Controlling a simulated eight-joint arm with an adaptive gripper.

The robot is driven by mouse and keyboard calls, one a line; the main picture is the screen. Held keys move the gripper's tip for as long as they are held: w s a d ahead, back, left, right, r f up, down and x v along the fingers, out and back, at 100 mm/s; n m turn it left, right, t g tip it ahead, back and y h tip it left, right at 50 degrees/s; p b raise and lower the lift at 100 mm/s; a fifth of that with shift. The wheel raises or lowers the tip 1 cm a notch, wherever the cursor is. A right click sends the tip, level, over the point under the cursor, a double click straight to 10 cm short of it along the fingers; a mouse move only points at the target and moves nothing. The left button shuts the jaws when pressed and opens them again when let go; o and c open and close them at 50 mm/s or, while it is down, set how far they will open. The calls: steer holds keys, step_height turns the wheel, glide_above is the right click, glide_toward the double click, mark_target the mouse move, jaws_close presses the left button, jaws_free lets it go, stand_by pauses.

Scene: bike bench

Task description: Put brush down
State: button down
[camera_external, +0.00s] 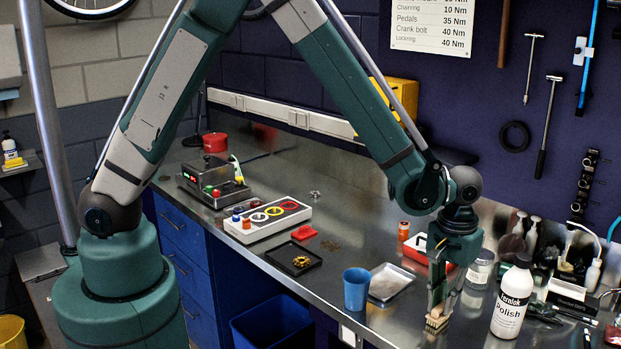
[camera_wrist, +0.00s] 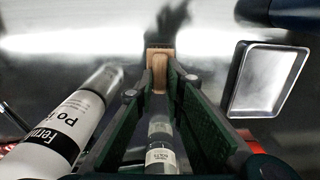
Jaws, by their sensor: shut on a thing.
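The brush (camera_external: 437,322) has a tan wooden block and is held low over the front part of the metal bench, close to its surface. My gripper (camera_external: 438,300) points down and is shut on the brush. In the wrist view the brush (camera_wrist: 160,66) shows as a light wooden block between the fingertips (camera_wrist: 160,85). A dark shadow or reflection shows on the bench just past it. I cannot tell whether the brush touches the bench.
A white Polish bottle (camera_external: 511,300) stands close right of my gripper; a glass jar (camera_external: 480,268) stands behind it. A metal tray (camera_external: 388,283) and blue cup (camera_external: 356,288) are to the left. Bare bench lies around the brush.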

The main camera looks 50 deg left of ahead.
mark_target(442, 304)
steer(key=shift+f, duration=0.2)
steer(key=c, duration=2.4)
jaws_free()
steer(key=shift+r, duration=0.2)
step_height(442, 304, up, 12)
steer(key=shift+b, duration=0.3)
